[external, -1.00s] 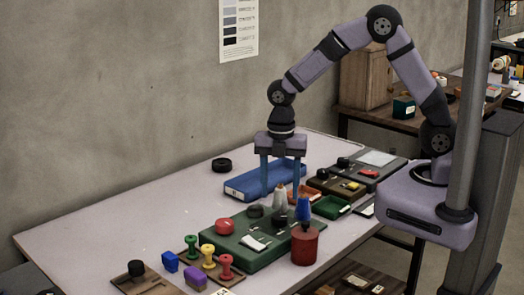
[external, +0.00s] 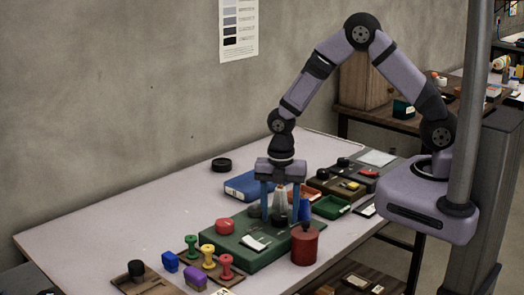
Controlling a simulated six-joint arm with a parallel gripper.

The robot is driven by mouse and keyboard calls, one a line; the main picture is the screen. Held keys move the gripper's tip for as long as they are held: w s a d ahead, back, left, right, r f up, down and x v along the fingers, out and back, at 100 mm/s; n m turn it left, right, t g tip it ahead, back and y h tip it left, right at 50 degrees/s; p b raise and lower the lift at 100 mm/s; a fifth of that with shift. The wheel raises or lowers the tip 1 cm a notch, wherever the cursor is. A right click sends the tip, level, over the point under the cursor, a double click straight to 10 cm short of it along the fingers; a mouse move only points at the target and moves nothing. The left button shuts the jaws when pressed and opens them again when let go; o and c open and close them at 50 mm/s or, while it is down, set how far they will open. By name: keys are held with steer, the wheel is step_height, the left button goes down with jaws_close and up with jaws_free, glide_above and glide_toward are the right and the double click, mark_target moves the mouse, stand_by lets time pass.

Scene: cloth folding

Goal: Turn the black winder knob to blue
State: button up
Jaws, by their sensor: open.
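A green board (external: 240,241) on the table carries a red knob (external: 224,225), a black knob (external: 254,211), a second black knob (external: 279,219) and a white label (external: 254,243). I cannot tell which black knob is the winder knob, and no blue mark for it is legible. My gripper (external: 281,220) points down over the board's back right part, open. Its two blue fingers stand apart, with a grey cone (external: 280,202) and the second black knob showing between them. I cannot tell whether the fingers touch anything.
A blue tray (external: 240,187) lies behind the gripper. A red canister (external: 305,246) and a blue cone (external: 304,211) stand close on the right. Coloured stamps (external: 208,256) stand at the front left. A black disc (external: 221,165) lies at the back. The table's left part is clear.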

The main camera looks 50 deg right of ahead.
steer(key=c, duration=1.1)
steer(key=shift+o, duration=0.2)
